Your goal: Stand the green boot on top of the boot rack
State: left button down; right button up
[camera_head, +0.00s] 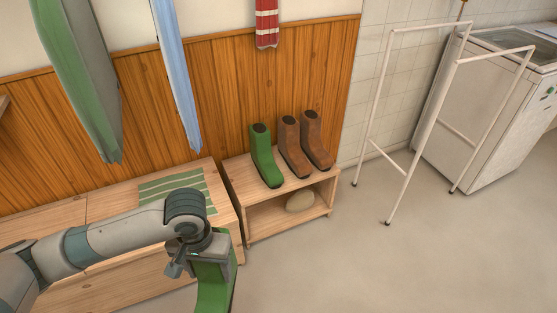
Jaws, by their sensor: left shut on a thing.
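A green boot (213,287) hangs from my left gripper (208,256), which is shut on its upper part. The boot's lower end is cut off by the bottom edge of the view. The wooden boot rack (286,189) stands against the panelled wall, to the right of and beyond my left gripper. On its top stand another green boot (264,157) at the left and two brown boots (291,148) (314,141) to its right. My right gripper is not in view.
A wooden bench (108,207) with a green striped cloth (176,188) adjoins the rack's left side. A pale rounded object (300,201) lies on the rack's lower shelf. A white drying frame (384,100) stands right, before a white appliance (480,120). Cloths hang above. The front floor is clear.

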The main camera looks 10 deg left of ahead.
aim_at(244, 176)
jog(key=i+l+u, duration=0.3)
jog(key=i+l, duration=0.2)
jog(key=l, duration=0.15)
jog(key=i+l+u, duration=0.3)
jog(key=i+l, duration=0.15)
jog(key=l, duration=0.3)
jog(key=i+l+u, duration=0.1)
jog(key=l, duration=0.3)
jog(key=i+l+u, duration=0.15)
jog(key=i+l, duration=0.15)
jog(key=i+l+u, duration=0.15)
jog(key=l, duration=0.4)
jog(key=i+l+u, duration=0.15)
jog(key=l, duration=0.3)
jog(key=i, duration=0.5)
